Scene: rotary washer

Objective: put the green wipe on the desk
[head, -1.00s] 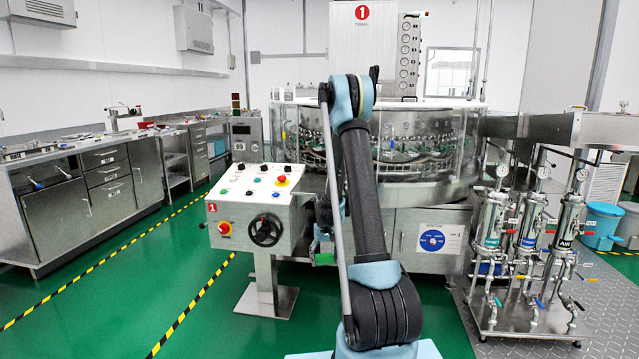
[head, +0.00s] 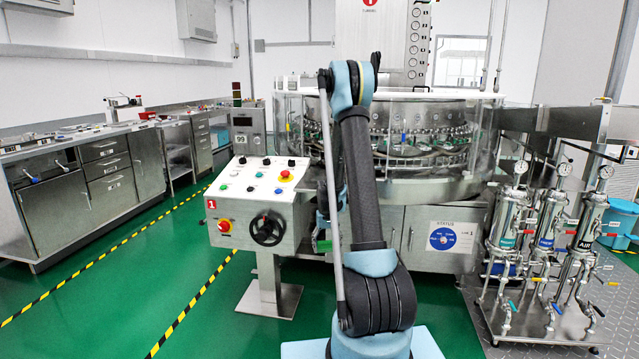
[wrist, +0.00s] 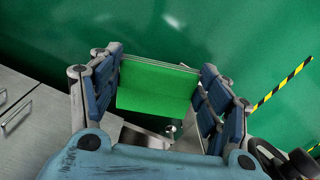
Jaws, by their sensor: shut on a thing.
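The green wipe (wrist: 155,88) is between the blue-padded fingers of my gripper (wrist: 160,95) in the wrist view. My gripper is shut on it, above the green floor. In the head view, my arm hides most of the gripper; a small green patch (head: 323,246) shows beside the arm, possibly the wipe. A long steel bench with drawers (head: 105,172), likely the desk, stands along the left wall, well apart from the gripper.
A control console (head: 258,208) on a pedestal stands just left of my arm. The round washer (head: 420,140) is behind it. A filter stand (head: 545,240) is at the right. Green floor (head: 110,290) with striped tape is free at the left.

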